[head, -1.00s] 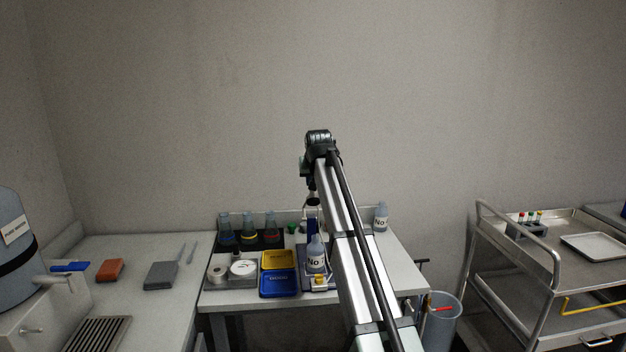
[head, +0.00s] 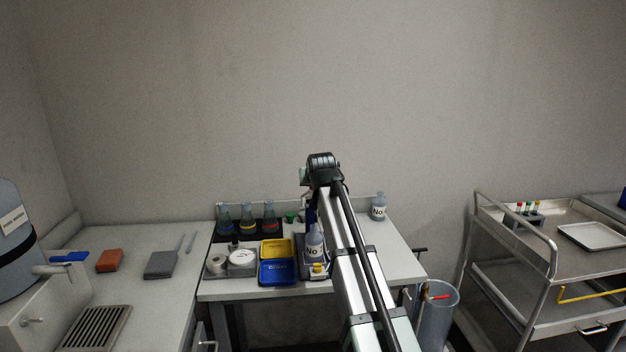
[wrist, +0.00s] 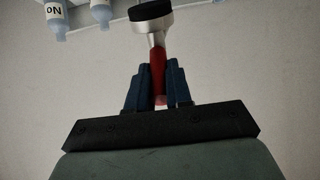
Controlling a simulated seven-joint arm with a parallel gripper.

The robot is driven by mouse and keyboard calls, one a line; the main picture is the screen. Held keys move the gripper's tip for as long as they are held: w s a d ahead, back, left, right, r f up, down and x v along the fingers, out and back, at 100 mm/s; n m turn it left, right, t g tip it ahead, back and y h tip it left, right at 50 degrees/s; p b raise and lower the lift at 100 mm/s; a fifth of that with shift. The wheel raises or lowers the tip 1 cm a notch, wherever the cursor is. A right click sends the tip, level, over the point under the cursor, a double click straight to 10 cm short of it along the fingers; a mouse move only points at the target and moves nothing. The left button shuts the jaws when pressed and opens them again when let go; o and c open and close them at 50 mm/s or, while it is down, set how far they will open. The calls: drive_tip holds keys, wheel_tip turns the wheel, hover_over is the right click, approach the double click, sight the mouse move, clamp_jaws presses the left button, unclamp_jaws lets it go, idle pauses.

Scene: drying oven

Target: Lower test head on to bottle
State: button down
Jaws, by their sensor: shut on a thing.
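The handle joins a silver head with a black round end (wrist: 150,11). In the head view my arm hides the fingers, and the gap between head and bottle cannot be told.
A yellow tray (head: 277,248) and a blue tray (head: 277,272) lie left of the bottle. Several flasks (head: 246,220) stand behind them. Another bottle (head: 378,208) stands at the back right. A metal trolley (head: 545,240) is at the right.

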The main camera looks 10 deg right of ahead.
drive_tip(key=shift+f, duration=0.1)
drive_tip(key=shift+s+f+t, duration=1.7)
drive_tip(key=shift+s+f, duration=0.2)
drive_tip(key=shift+s, duration=0.1)
drive_tip(key=shift+t, duration=0.8)
drive_tip(key=shift+s+f, duration=0.45)
drive_tip(key=shift+f, duration=0.35)
drive_tip(key=shift+s+f, duration=0.5)
drive_tip(key=shift+f, duration=0.35)
drive_tip(key=shift+s+f, duration=0.45)
drive_tip(key=shift+f, duration=0.35)
drive_tip(key=c, duration=1)
unclamp_jaws()
drive_tip(key=shift+r, duration=0.1)
drive_tip(key=shift+o, duration=0.2)
